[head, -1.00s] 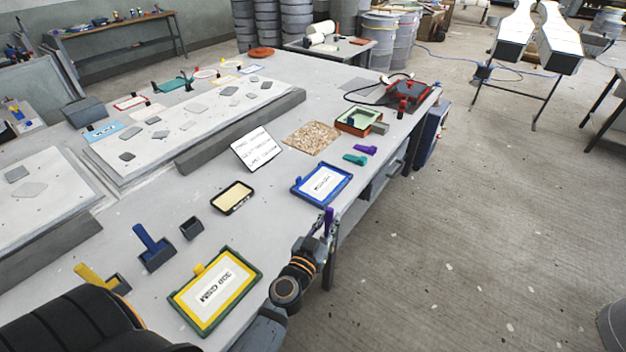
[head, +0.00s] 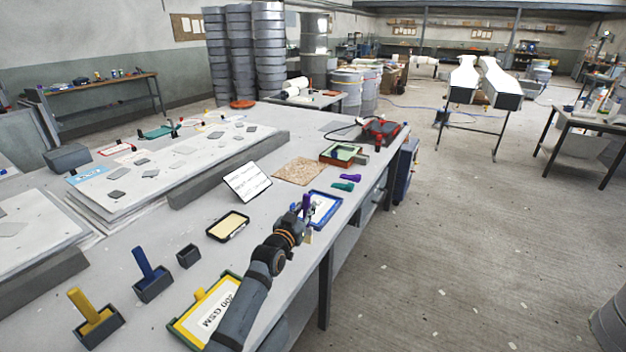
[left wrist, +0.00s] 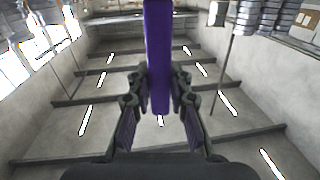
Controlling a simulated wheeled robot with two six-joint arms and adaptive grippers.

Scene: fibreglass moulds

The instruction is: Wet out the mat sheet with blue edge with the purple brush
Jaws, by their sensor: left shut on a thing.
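The purple brush (head: 306,202) stands about upright in my left gripper (head: 303,216), with its pale head (head: 309,238) pointing down. The gripper is shut on its handle; in the left wrist view the purple handle (left wrist: 158,55) runs between the two fingers (left wrist: 158,105). The white mat sheet with blue edge (head: 325,207) lies on the bench. In the head view the brush and gripper overlap its left and near part. I cannot tell whether the bristles touch it. My right gripper is not in view.
The yellow-edged sheet (head: 212,308) lies nearer, partly behind my arm. Blue (head: 151,275) and yellow (head: 95,318) tools stand in holders at left.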

